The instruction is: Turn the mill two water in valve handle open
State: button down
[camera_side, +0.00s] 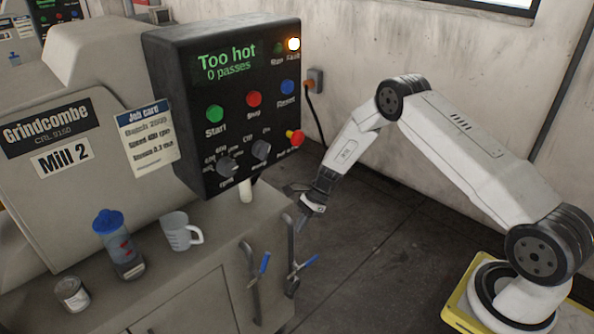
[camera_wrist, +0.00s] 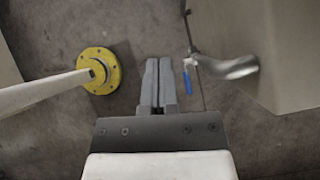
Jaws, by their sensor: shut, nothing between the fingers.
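In the side view, two grey pipes with blue-handled valves run down the right end of the mill cabinet. The left valve handle (camera_side: 262,265) and the right valve handle (camera_side: 305,263) both slant up to the right. I cannot tell which is water in; no valve label is readable. My gripper (camera_side: 300,207) is above the right valve, near the top of its pipe, apart from both handles. In the wrist view my gripper (camera_wrist: 158,70) is shut and empty, its fingers side by side. One blue handle (camera_wrist: 187,82) shows just right of the fingers, beside a silver pipe (camera_wrist: 230,67).
The black control box (camera_side: 225,100) reads "Too hot, 0 passes", with an amber lamp lit. A blue-capped bottle (camera_side: 118,245), a white jug (camera_side: 180,232) and a small can (camera_side: 71,295) stand on the cabinet top. A yellow flange (camera_wrist: 113,70) with a pale post shows left of the fingers.

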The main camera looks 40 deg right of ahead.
aim_at(267, 256)
jog(key=w+a+f, duration=0.1)
jog(key=a+f, duration=0.4)
jog(key=a, duration=0.3)
jog(key=shift+a+f, duration=0.35)
jog(key=shift+a, duration=0.05)
dwell(0.4)
jog(key=shift+w+a+r+h, duration=0.1)
jog(key=shift+a+r+h, duration=0.35)
jog(key=shift+a, duration=0.35)
jog(key=shift+a+r+h, duration=0.35)
jog(key=shift+a+r, duration=0.1)
jog(key=shift+a, duration=0.35)
